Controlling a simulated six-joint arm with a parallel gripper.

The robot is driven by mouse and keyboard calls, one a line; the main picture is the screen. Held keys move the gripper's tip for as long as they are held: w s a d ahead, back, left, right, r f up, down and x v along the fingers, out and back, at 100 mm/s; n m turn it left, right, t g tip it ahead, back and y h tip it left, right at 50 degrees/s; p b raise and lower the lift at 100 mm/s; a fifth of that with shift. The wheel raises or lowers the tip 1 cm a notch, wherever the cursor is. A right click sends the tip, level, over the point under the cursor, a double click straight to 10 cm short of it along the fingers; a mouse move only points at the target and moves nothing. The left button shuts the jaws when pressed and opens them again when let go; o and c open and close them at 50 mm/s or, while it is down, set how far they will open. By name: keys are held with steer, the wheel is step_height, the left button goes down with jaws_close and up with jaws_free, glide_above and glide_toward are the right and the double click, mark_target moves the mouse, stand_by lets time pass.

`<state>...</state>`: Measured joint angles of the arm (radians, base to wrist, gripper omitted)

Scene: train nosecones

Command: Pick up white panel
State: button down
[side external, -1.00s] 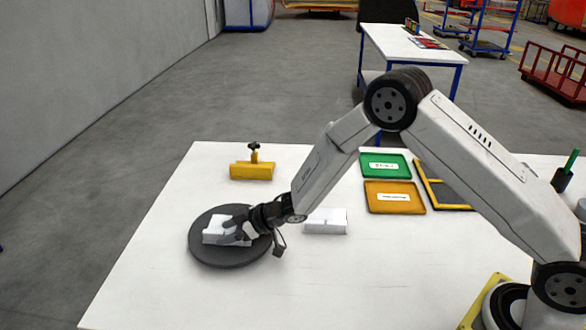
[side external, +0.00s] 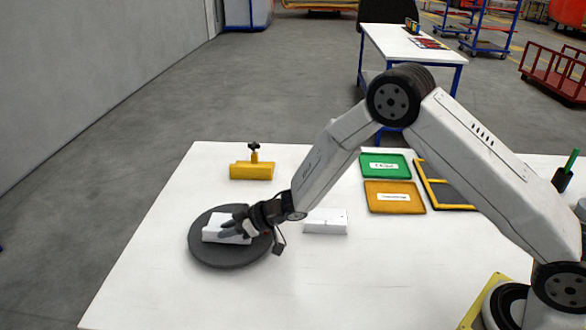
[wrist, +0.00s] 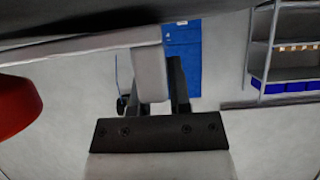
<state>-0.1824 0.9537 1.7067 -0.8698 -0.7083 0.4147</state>
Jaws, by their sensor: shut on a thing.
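A white panel (side external: 213,233) lies on a dark round turntable-like disc (side external: 215,259) at the left of the table, in the side view. My gripper (side external: 236,226) reaches it from the right and is shut on it. The dark fingers cover part of the panel's top and right side. I cannot tell whether the panel is clear of the disc. The wrist view shows dark finger parts and pale surfaces close up, and the grip itself is not clear there.
A second white block (side external: 326,222) lies right of the disc. A yellow fixture (side external: 252,168) with a dark knob stands behind it. Green (side external: 385,165) and orange (side external: 394,197) trays and a yellow-framed dark tray (side external: 446,189) lie at the right. The front table area is clear.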

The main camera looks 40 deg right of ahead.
steer(key=shift+r, duration=0.4)
step_height(320, 180, up, 2)
steer(key=s+d+r, duration=0.3)
steer(key=s+r, duration=0.6)
steer(key=s, duration=0.4)
steer(key=shift+s+d+r, duration=0.25)
steer(key=shift+d+r, duration=0.05)
steer(key=shift+d, duration=0.1)
steer(key=shift+d, duration=0.1)
